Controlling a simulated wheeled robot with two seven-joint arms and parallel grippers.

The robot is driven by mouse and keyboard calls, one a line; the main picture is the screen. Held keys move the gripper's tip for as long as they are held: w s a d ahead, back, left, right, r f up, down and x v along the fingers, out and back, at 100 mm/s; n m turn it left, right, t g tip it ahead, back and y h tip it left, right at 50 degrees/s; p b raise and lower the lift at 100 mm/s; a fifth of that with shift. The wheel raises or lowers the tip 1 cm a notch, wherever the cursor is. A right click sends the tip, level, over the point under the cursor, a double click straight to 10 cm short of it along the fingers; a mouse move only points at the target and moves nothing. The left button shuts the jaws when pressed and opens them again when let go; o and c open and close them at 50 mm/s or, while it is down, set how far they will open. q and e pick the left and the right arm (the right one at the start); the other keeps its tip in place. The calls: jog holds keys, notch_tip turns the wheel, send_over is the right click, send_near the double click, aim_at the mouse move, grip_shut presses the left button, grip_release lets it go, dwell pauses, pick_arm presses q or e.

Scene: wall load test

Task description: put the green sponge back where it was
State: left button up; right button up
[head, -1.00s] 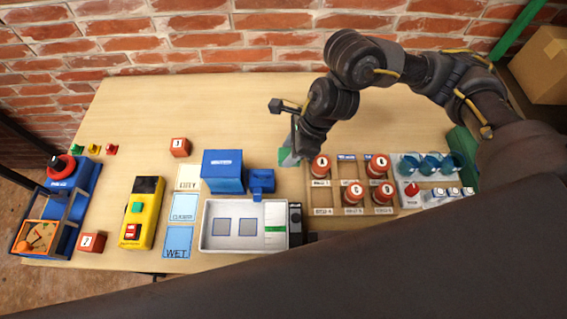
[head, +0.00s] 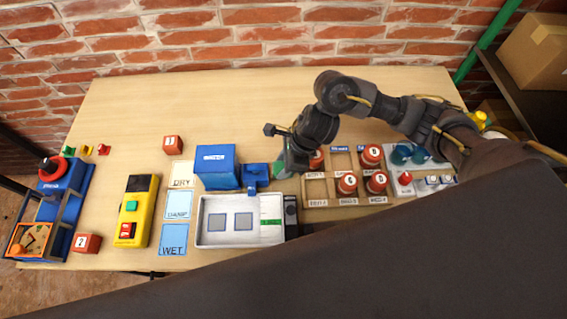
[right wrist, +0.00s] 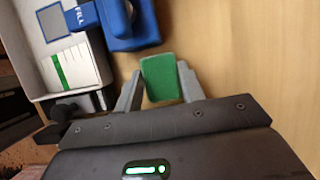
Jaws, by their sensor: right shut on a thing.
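The green sponge (right wrist: 160,78) is between the two grey fingers of my right gripper (right wrist: 158,88) in the right wrist view. In the head view, my right gripper (head: 286,166) hides most of it; a green edge (head: 278,169) shows. The gripper is shut on the sponge over the wooden table, just right of the blue dispenser (head: 257,176) and left of the wooden rack (head: 318,188). I cannot tell whether the sponge touches the table. My left gripper is not in view.
A white tray (head: 215,240) lies in front of the dispenser, with a blue box (head: 216,167) behind. Cards marked dry (head: 181,174), damp (head: 179,205) and wet (head: 174,240) lie left. Red-capped jars (head: 347,182) stand in the rack. The table's back (head: 230,105) is clear.

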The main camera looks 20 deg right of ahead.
jog(key=o, duration=0.9)
jog(key=shift+o, duration=0.2)
jog(key=v, duration=1.2)
